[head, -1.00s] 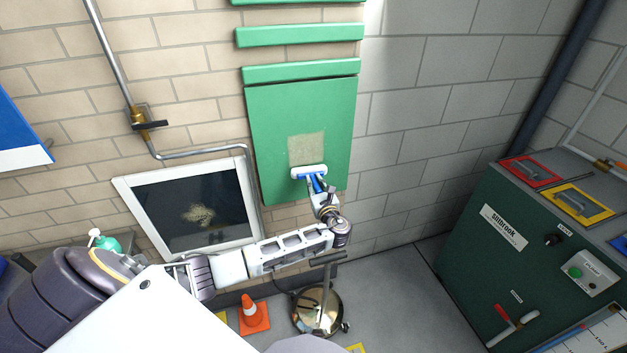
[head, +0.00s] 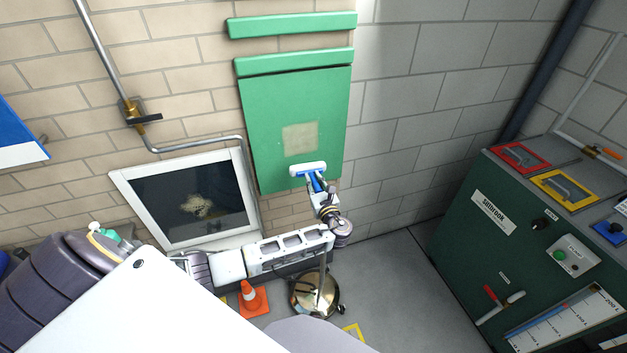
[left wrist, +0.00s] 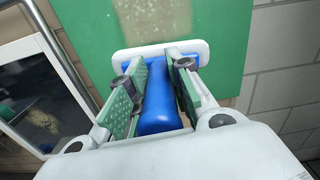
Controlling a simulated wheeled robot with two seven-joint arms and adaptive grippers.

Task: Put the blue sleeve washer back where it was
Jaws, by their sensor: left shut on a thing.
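The blue sleeve washer (left wrist: 160,105) has a blue handle and a white, blue-edged head (head: 308,169). My left gripper (head: 317,184) is shut on its blue handle, with a green-padded finger on each side in the left wrist view (left wrist: 155,92). The washer's head is at the lower part of the green wall panel (head: 293,115), just below a pale smeared patch (head: 300,139). I cannot tell whether the head touches the panel. My right gripper is not in view.
A white-framed dark window (head: 190,200) with a pale smudge is left of the panel. A pipe with a valve (head: 135,113) runs above it. An orange cone (head: 252,298) and a round metal stand base (head: 315,294) are on the floor. A green cabinet (head: 500,245) stands at right.

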